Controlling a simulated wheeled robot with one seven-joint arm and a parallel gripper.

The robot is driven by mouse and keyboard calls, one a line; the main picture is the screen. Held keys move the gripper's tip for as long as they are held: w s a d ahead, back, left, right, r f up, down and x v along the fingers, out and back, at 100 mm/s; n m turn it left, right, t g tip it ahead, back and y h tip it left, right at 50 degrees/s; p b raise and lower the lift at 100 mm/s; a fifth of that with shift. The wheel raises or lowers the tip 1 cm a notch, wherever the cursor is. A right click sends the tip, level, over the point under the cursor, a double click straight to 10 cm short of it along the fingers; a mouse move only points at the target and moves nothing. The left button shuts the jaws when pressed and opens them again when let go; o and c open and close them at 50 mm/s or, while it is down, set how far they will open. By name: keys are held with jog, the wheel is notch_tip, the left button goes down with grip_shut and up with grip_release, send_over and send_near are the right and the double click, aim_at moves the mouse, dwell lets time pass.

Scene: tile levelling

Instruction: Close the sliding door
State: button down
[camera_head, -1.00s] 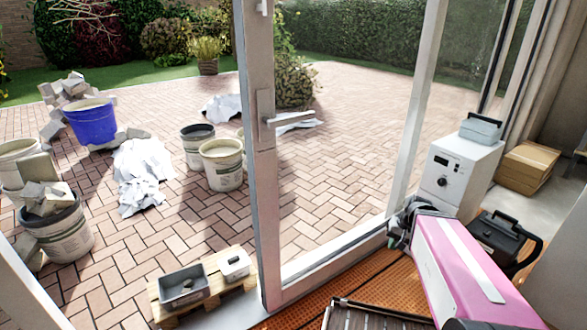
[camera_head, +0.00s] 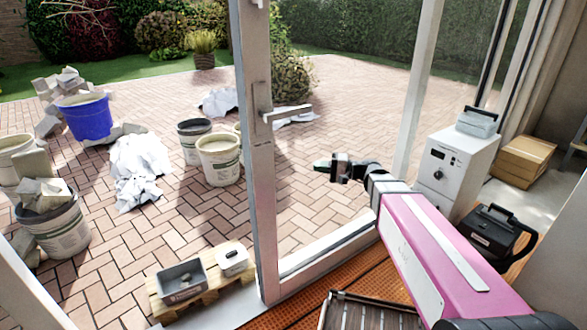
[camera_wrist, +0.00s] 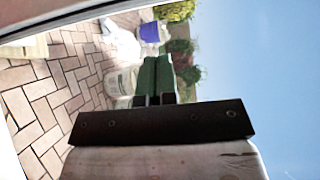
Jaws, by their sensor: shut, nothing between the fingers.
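The sliding door has a pale grey-white frame (camera_head: 262,190) and clear glass, with a lever handle (camera_head: 287,113) on its left upright. It stands partly open in the head view, with a gap to its left onto the terrace. My gripper (camera_head: 322,165) has green fingertips and is shut and empty. In the head view it appears to the right of and below the handle, apart from it, and its fingers point left. In the wrist view the two green fingers (camera_wrist: 154,78) lie side by side, with the terrace beyond.
A pallet (camera_head: 205,296) with a grey tub (camera_head: 183,284) and a white tub stands outside by the opening. A slatted dark panel (camera_head: 372,312) lies on the orange floor mat. A white cabinet (camera_head: 455,172) and black toolbox (camera_head: 490,236) stand at right.

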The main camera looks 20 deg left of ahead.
send_near(282, 168)
jog(key=a+r, duration=0.1)
jog(key=s+a+r, duration=0.1)
jog(key=a, duration=0.3)
jog(key=shift+s+a+r, duration=0.1)
jog(key=shift+s+r, duration=0.2)
jog(key=shift+r, duration=0.1)
jog(key=shift+s+a, duration=1.6)
jog(key=shift+a, duration=0.1)
